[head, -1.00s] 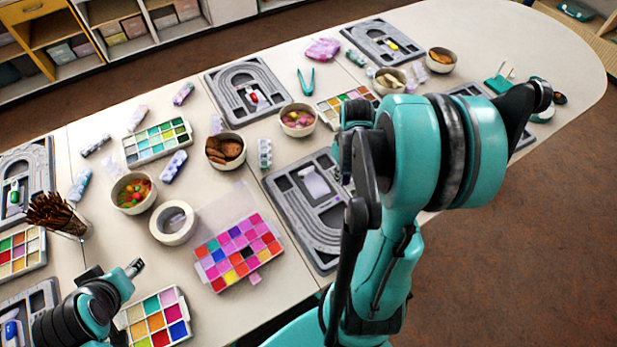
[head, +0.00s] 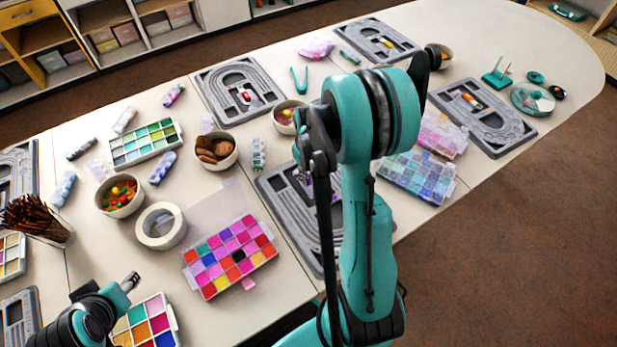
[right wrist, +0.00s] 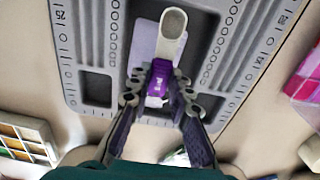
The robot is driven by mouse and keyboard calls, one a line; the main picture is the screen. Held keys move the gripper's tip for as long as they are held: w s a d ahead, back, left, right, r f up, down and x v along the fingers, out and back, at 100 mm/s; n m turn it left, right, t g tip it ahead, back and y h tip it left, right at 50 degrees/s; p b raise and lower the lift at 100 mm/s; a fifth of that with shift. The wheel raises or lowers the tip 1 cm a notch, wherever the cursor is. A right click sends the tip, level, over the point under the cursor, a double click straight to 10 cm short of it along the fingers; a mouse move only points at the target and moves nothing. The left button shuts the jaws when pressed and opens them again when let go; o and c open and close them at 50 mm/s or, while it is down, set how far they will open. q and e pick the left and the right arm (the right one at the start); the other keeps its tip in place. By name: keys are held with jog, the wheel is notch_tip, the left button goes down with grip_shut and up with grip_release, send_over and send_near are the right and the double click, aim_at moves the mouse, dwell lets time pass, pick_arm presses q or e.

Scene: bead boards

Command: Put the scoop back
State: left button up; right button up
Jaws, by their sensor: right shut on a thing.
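My right gripper (right wrist: 160,95) is shut on the scoop's purple handle (right wrist: 159,78). The scoop's pale bowl (right wrist: 172,24) points away from the gripper. The scoop is over a grey bead board (right wrist: 75,50), in front of a pale lilac panel (right wrist: 143,42) in its middle; I cannot tell whether it touches. In the head view, this bead board (head: 272,190) lies in the middle of the table, and my right arm hides much of it and the scoop. My left gripper (head: 130,282) is at the lower left, above the table; its jaw opening is unclear.
A bead box with pink and red squares (head: 229,255) lies left of the board. Clear bead boxes (head: 418,176) and another board (head: 483,117) are on the right.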

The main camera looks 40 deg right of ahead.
jog(key=shift+r, duration=0.15)
jog(key=shift+f+b, duration=0.55)
jog(key=shift+f, duration=0.1)
jog(key=o, duration=0.9)
jog(key=shift+r, duration=0.1)
